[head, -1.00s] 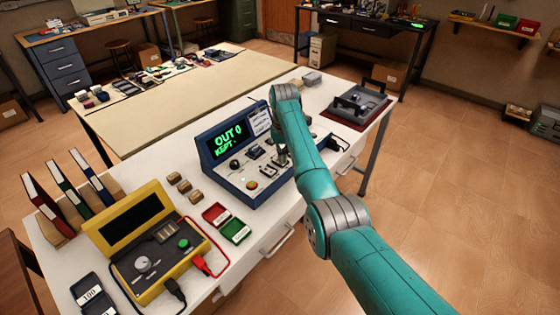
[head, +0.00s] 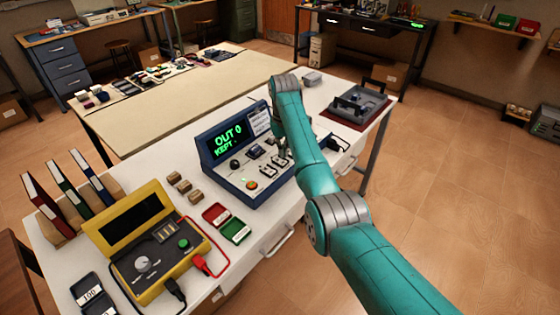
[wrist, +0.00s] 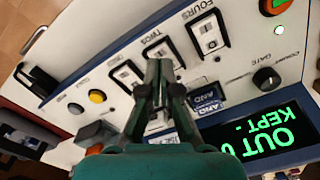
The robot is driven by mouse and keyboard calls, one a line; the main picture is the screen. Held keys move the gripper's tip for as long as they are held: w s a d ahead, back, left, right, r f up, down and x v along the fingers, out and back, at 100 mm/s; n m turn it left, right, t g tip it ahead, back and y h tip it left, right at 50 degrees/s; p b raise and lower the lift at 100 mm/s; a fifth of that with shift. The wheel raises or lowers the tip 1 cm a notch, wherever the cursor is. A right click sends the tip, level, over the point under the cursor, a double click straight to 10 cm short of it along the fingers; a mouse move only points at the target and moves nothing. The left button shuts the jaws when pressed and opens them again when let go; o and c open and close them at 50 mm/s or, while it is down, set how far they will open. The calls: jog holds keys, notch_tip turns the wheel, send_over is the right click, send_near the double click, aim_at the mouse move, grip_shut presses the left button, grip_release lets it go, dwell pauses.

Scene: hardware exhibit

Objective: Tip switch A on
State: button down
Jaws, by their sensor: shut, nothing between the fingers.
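The blue console (head: 217,165) has a sloped white panel and a green display (head: 227,137) reading "OUT 0" and "KEPT -". In the wrist view its switches appear upside down: one under "FOURS" (wrist: 207,31), one under "TWOS" (wrist: 161,50), and another (wrist: 124,76) just left of my fingers. I cannot read which is labelled A, nor tell switch positions surely. My gripper (wrist: 161,78) is shut and empty, its fingertips over the panel by the TWOS switch and partly hiding the panel. I cannot tell whether they touch. In the head view my arm mostly hides it.
A blue block marked "AND" (wrist: 206,99), a black GATE knob (wrist: 266,79) and yellow button (wrist: 97,96) are near the fingers. A yellow meter (head: 150,203) with cables stands left of the console, a grey tray (head: 361,104) to its right.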

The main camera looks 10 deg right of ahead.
aim_at(283, 162)
jog(key=shift+r, duration=1.9)
